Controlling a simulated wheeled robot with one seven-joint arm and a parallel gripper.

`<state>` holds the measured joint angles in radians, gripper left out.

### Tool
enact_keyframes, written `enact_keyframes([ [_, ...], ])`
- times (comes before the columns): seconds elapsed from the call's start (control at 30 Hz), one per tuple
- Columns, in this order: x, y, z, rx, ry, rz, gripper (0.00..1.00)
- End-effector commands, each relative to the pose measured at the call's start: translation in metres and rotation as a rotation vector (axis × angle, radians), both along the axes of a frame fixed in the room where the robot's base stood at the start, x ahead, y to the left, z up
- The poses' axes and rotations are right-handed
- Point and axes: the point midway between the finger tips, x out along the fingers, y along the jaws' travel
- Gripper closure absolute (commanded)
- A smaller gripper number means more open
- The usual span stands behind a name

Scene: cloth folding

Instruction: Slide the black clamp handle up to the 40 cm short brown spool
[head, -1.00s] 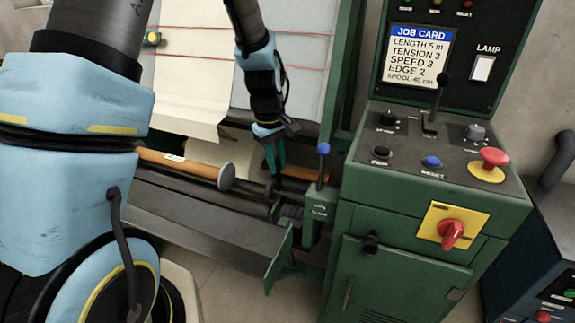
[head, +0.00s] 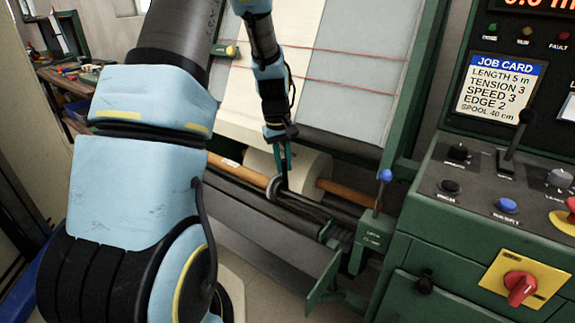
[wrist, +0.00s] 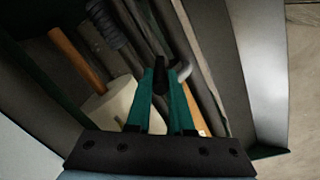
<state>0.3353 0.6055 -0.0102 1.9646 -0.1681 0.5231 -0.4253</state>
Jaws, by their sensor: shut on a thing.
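The short brown spool (head: 222,160) lies along the rail at the front of the machine, with a white label and a grey end disc (head: 272,187) at its right end. My gripper (head: 284,186) has its teal fingers shut on the black clamp handle (wrist: 160,76), just right of that disc. The fingers hide much of the handle in the head view. In the wrist view, the disc (wrist: 183,70) shows just right of the fingertips and part of the brown spool (wrist: 202,124) lies below it. I cannot tell whether clamp and spool touch.
Behind the rail is a white roll (head: 308,170) on a brown core (head: 345,194). A blue-knobbed lever (head: 385,176) stands to the right, beside the green control cabinet (head: 440,240). The job card (head: 502,85) reads SPOOL 40 cm. A dark trough runs in front.

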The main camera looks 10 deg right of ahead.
Motion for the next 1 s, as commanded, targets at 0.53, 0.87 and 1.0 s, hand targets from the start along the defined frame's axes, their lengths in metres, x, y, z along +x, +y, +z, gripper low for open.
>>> enact_keyframes([
  [0.53, 0.002, 0.002, 0.0, 0.002, -0.003, 0.003, 0.5],
  [0.87, 0.002, 0.003, 0.017, 0.0, -0.007, 0.003, 0.5],
  [1.0, 0.002, 0.005, 0.044, -0.002, -0.009, 0.003, 0.5],
])
